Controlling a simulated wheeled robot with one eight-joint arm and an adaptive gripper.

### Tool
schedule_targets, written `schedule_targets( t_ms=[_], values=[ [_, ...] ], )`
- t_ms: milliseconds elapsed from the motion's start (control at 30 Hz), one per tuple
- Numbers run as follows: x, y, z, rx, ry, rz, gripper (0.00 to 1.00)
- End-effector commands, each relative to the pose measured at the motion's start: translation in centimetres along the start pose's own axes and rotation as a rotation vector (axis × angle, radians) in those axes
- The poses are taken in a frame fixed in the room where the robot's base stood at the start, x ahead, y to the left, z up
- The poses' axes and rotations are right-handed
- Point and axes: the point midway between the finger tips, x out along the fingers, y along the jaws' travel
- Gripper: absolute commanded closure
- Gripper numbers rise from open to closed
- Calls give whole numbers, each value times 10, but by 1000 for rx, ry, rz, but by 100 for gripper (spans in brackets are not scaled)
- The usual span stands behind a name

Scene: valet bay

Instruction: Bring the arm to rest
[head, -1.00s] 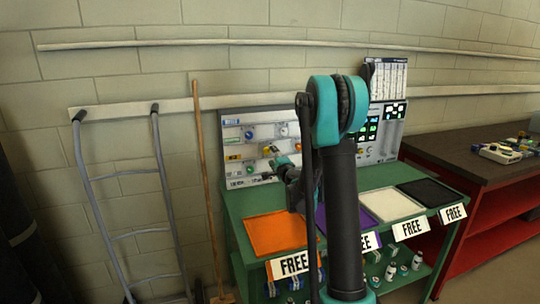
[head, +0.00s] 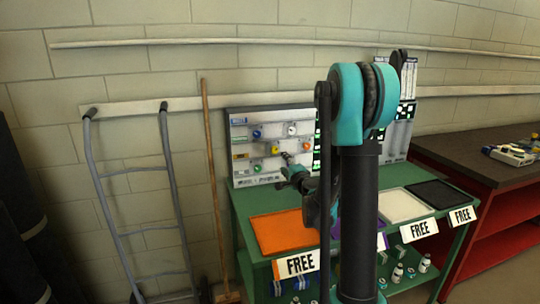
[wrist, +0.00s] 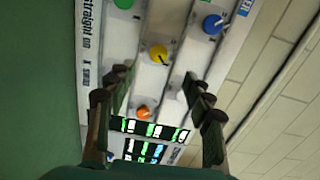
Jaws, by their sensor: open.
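My gripper (wrist: 158,95) is open, with its fingers apart at the left and right of the wrist view and nothing between them. It faces a pale board (head: 240,168) carrying coloured knobs. In the wrist view a yellow knob (wrist: 158,55), a blue knob (wrist: 213,24) and an orange knob (wrist: 144,112) show on it. In the head view my arm rises in front of the green bench (head: 245,225), and my gripper (head: 287,163) is small and partly hidden, in front of the board. I cannot tell the exact gap to the board.
An orange tray (head: 283,232), a white tray (head: 400,206) and a black tray (head: 437,193) lie on the bench, with FREE signs below. A hand truck (head: 133,170) and a broom (head: 213,190) lean at the left. A red bench (head: 470,185) stands at the right.

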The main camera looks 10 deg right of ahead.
Motion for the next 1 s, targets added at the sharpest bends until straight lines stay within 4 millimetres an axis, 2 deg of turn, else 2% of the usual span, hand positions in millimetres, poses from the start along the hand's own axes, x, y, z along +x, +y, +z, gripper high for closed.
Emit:
schedule_targets(
  t_ms=[133,233,400,500,633,800,900,1000],
  values=[
    [-32,-3,39,-181,-121,66,48],
    [-64,6,68,-339,-227,143,48],
    [-130,40,102,-595,-401,310,48],
    [-176,67,112,-734,-494,428,48],
    [-240,105,110,-901,-603,604,48],
    [-320,145,91,-1072,-704,835,48],
    [-353,158,78,-1133,-736,938,48],
    [-373,165,70,-1168,-752,1002,48]
  ],
)
